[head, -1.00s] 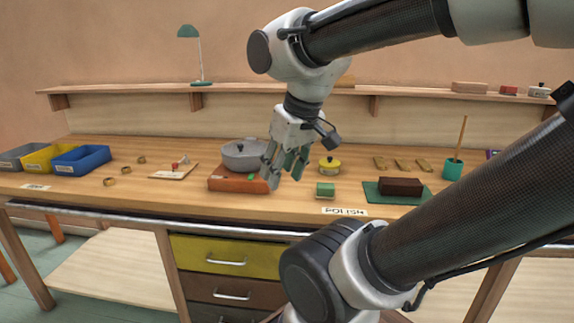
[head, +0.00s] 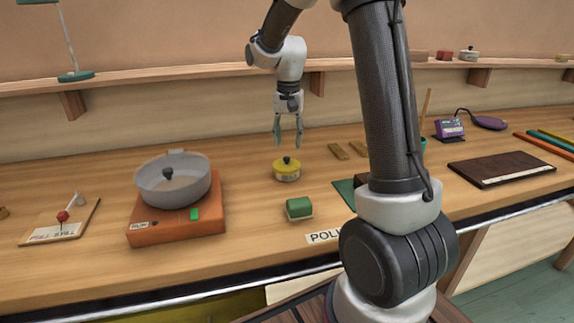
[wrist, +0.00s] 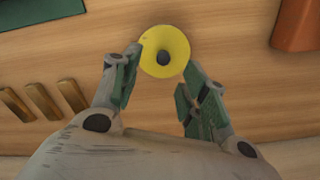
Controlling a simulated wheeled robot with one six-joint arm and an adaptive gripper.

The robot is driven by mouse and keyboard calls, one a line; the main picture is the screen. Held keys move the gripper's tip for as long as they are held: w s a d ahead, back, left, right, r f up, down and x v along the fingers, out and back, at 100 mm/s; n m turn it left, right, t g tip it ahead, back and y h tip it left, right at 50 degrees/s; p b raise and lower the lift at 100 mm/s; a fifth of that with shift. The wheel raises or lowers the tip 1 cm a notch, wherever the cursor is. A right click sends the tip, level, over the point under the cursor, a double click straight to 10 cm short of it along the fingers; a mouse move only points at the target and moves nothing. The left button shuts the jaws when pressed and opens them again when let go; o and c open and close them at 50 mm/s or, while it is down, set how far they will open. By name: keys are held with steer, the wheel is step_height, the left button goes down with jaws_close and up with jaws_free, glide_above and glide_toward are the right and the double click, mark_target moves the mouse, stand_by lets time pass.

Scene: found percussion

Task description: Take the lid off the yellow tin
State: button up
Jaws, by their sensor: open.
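The yellow tin (head: 287,174) stands upright on the bench, with a yellow lid (head: 288,164) on top that has a dark round knob. My gripper (head: 288,144) points down above the tin, open and empty, with a small gap between its fingertips and the knob. In the wrist view the round yellow lid (wrist: 164,52) shows from above, its dark knob near the middle. There my gripper (wrist: 159,85) has its two fingers spread, with the lid just beyond and between their tips.
A grey pan (head: 172,182) sits on an orange burner (head: 178,222) to the left. A green block (head: 299,208) lies in front of the tin. Wooden bars (head: 338,151) lie to its right. A shelf (head: 225,72) runs behind.

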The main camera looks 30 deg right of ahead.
mark_target(287, 161)
steer(key=f, duration=0.6)
steer(key=shift+w+a+f, duration=0.15)
steer(key=shift+a+f, duration=0.05)
steer(key=shift+f, duration=0.1)
jaws_close()
